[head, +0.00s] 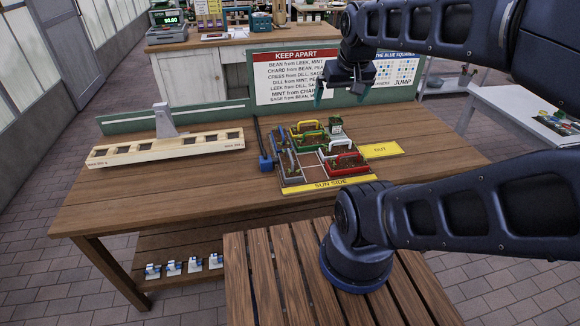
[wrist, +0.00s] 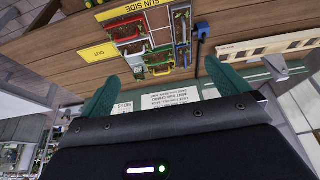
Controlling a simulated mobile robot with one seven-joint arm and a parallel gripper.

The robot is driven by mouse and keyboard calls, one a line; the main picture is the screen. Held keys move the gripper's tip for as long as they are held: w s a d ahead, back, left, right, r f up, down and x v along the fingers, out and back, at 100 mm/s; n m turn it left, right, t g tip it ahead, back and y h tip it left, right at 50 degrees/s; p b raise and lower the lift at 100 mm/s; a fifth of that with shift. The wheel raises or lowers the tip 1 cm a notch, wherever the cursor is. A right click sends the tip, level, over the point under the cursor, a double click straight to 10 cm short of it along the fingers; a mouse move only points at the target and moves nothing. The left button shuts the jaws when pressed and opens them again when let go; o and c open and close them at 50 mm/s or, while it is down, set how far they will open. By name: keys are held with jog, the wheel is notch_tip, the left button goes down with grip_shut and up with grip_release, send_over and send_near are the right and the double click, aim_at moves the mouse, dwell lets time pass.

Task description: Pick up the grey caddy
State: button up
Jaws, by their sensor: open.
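My gripper (head: 340,94) is open and empty, in the air above the back of the table, in front of the sign board. Its two teal fingers show in the wrist view (wrist: 160,76), spread wide apart and touching nothing.
A yellow OUT mat (head: 381,150) lies to the right. A wooden rack (head: 165,149) stands left. The sign board (head: 290,75) edges the table's back.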

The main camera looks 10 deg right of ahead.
jog(key=w+a+f+n+g, duration=0.1)
jog(key=w+a+f+n, duration=0.1)
jog(key=w+f+n, duration=0.4)
jog(key=n+g, duration=0.4)
jog(key=n, duration=0.8)
send_near(290, 154)
jog(key=f, duration=0.4)
jog(key=shift+s+a+f, duration=0.25)
jog(key=shift+s+f, duration=0.05)
jog(key=shift+f, duration=0.1)
jog(key=shift+w+d+f, duration=0.1)
jog(key=shift+d+f, duration=0.05)
jog(key=shift+f, duration=1.25)
jog(key=shift+w+d+f, duration=0.1)
jog(key=shift+d+f, duration=0.05)
jog(key=shift+f, duration=1.3)
jog(key=shift+c, duration=0.4)
jog(key=c, duration=1.1)
